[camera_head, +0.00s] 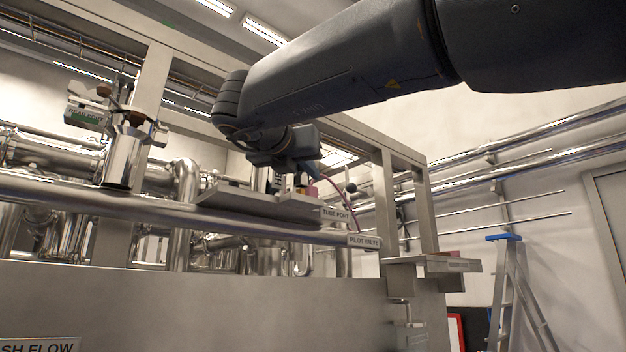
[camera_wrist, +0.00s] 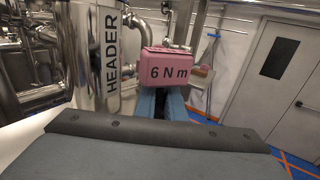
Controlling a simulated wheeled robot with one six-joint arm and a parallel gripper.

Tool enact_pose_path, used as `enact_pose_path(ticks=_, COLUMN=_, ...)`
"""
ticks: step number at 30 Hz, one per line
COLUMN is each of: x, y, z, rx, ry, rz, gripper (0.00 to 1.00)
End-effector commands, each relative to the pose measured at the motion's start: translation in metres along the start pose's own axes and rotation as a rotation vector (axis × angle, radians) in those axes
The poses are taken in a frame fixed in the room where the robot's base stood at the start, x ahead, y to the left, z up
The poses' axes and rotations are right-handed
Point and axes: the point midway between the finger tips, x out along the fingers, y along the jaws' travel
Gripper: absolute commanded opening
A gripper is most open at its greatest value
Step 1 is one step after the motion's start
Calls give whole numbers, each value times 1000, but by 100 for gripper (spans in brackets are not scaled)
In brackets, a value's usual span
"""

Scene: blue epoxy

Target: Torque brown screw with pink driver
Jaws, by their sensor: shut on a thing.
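The pink driver (camera_wrist: 167,68) is a block marked "6 N m" and sits at the blue fingertips in the wrist view. My gripper (camera_wrist: 168,103) is shut on it. I cannot make out the brown screw in either view. The driver's tip is hidden, so I cannot tell whether it touches anything.
A shiny column marked "HEADER" (camera_wrist: 95,60) stands close left of the driver. Steel pipes (camera_head: 185,185) and frame posts (camera_head: 388,190) crowd the shelf. A small ledge (camera_head: 430,265) is at the right. A ladder (camera_head: 505,280) stands farther right.

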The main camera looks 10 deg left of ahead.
Motion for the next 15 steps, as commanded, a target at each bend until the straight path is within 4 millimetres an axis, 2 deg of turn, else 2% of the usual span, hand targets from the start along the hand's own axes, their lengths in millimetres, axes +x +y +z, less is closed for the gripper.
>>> enact_pose_path(ticks=15, x=0, y=0, z=-10, rx=0, ry=-1, rz=0, gripper=0)
